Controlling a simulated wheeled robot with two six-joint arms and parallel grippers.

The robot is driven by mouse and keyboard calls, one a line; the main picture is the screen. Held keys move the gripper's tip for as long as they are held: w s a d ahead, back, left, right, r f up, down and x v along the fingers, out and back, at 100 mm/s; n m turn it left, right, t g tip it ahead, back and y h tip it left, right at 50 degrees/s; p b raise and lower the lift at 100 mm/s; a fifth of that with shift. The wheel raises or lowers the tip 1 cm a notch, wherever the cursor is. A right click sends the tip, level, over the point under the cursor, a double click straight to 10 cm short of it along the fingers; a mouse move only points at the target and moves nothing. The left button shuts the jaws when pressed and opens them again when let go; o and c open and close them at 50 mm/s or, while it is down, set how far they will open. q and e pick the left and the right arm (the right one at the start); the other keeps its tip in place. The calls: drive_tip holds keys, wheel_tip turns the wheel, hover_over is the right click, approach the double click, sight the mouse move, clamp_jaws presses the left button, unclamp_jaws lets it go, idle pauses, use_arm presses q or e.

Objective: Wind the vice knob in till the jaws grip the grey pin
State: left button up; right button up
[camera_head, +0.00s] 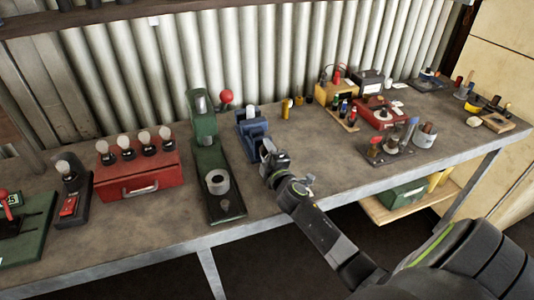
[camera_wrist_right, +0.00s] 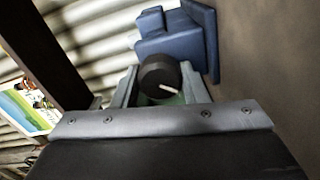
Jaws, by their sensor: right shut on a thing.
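The blue vice (camera_head: 251,127) stands on the bench a little right of the green machine; its blue body also shows in the right wrist view (camera_wrist_right: 178,42). The round dark vice knob (camera_wrist_right: 160,76) with a pale mark on its face sits between the fingers of my right gripper (camera_wrist_right: 160,90), which is shut on it. In the head view my right gripper (camera_head: 269,154) is at the near end of the vice and hides the knob. I cannot make out the grey pin or the jaw gap. My left gripper is not in view.
The green machine (camera_head: 207,150) with a grey ring stands close left of the vice. A red box (camera_head: 137,177) with several bulbs is farther left. Bottles, a red toolbox (camera_head: 382,113) and a small plate with tools crowd the right. Bare bench (camera_head: 310,135) lies just right of the vice.

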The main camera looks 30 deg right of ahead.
drive_tip(key=o, duration=1)
drive_tip(key=shift+c, duration=0.2)
drive_tip(key=b+v, duration=0.1)
drive_tip(key=v, duration=1.6)
drive_tip(key=shift+s+b, duration=0.25)
drive_tip(key=shift+b, duration=0.05)
drive_tip(key=shift+d, duration=0.1)
